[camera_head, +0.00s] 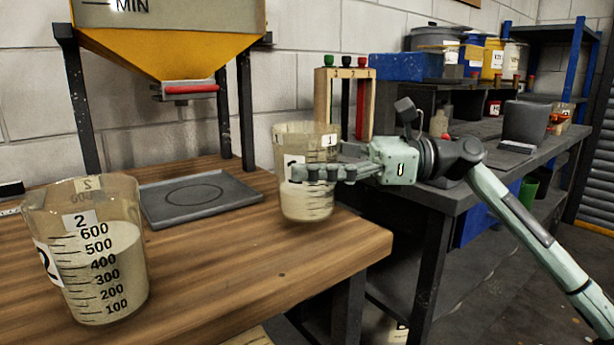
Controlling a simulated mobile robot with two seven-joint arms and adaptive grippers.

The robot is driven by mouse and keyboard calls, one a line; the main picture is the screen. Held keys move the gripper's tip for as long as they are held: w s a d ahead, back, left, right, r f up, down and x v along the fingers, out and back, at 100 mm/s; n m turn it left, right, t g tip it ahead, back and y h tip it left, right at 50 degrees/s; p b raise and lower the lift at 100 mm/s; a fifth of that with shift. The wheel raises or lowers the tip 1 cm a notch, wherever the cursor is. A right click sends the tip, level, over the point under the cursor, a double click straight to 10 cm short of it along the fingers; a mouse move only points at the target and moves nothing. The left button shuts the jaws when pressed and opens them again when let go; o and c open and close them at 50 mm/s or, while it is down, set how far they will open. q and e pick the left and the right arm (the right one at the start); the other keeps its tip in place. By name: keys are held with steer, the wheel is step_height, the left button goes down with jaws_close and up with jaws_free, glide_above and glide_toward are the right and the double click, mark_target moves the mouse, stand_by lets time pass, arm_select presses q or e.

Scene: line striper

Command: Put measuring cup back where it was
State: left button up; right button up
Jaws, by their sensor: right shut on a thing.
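A clear measuring cup labelled 1 (306,205), partly filled with a pale material, is at the right end of the wooden table. My right gripper (322,172) comes in from the right and is shut on this cup around its middle. The cup is upright; I cannot tell whether its base touches the table. My left gripper is not in view.
The wooden table (230,265) has clear room between the cups. A grey tray (225,207) with a circle mark lies below a yellow hopper (165,45) on dark legs. A wooden rack with coloured knobs (345,100) stands behind. A dark workbench (460,190) is at right.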

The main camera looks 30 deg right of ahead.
steer(key=shift+f, duration=1.25)
steer(key=o, duration=1.2)
steer(key=shift+o, duration=1.4)
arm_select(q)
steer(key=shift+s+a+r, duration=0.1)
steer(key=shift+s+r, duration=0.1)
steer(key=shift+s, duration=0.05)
